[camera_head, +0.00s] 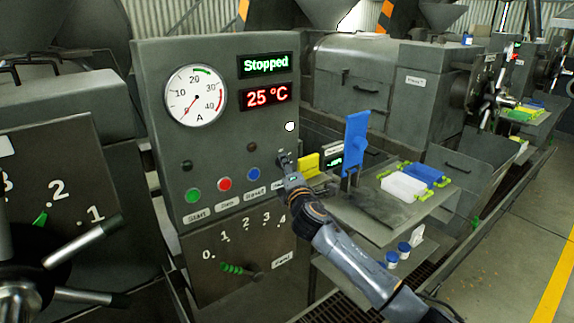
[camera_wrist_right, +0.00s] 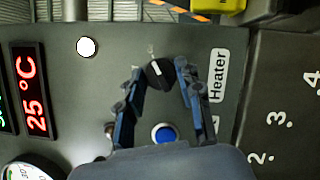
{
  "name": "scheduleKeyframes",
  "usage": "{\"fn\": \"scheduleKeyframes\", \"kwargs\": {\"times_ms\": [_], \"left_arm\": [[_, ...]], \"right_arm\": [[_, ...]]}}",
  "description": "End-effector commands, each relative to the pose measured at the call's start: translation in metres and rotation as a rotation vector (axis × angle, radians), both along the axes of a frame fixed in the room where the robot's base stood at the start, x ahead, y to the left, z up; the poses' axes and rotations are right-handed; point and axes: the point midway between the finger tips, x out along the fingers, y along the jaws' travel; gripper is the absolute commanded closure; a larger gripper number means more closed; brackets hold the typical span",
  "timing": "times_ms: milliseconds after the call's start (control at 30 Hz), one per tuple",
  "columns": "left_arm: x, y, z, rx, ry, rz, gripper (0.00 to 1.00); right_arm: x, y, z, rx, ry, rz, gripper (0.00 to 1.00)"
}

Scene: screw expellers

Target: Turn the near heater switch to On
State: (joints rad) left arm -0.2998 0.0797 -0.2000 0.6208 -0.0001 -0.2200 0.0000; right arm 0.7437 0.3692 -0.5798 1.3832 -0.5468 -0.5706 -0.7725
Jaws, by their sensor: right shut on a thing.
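The near machine's grey panel (camera_head: 215,135) holds the heater switch, a small round black knob with a white mark (camera_wrist_right: 158,73), beside a label reading "Heater" (camera_wrist_right: 217,75). My right gripper (camera_head: 285,162) reaches the panel's right edge. In the right wrist view its two fingers (camera_wrist_right: 156,82) stand on either side of the knob, shut on it. In the head view the gripper mostly hides the knob. A white round lamp (camera_head: 291,126) is above it and also shows in the right wrist view (camera_wrist_right: 87,47). The display (camera_head: 265,64) reads "Stopped", the one below (camera_head: 266,96) "25 °C". My left gripper is not in view.
Green (camera_head: 194,196), red (camera_head: 225,184) and blue (camera_head: 253,174) buttons sit left of the gripper. A feed dial panel (camera_head: 240,250) is below. A dark handwheel (camera_head: 35,260) fills the lower left.

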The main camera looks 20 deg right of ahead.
Motion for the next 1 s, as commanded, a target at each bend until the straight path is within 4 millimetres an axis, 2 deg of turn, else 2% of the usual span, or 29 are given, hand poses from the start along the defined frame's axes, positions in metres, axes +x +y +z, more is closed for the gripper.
{"fn": "scheduleKeyframes", "kwargs": {"times_ms": [367, 400, 500, 867, 1000], "left_arm": [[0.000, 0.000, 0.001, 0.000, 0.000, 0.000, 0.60], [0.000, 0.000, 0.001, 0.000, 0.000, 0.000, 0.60], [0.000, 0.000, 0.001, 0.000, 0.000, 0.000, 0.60], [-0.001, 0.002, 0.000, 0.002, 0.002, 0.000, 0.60], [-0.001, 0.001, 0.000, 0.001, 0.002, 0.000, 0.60]], "right_arm": [[0.000, 0.000, 0.000, 0.007, 0.001, 0.000, 0.96], [0.000, 0.000, 0.000, 0.007, 0.001, 0.000, 0.62], [0.000, 0.000, 0.000, 0.007, 0.001, 0.000, 0.42], [-0.002, 0.000, 0.000, 0.005, 0.001, 0.000, 0.41], [-0.014, 0.001, -0.001, 0.005, 0.000, 0.001, 0.41]]}}
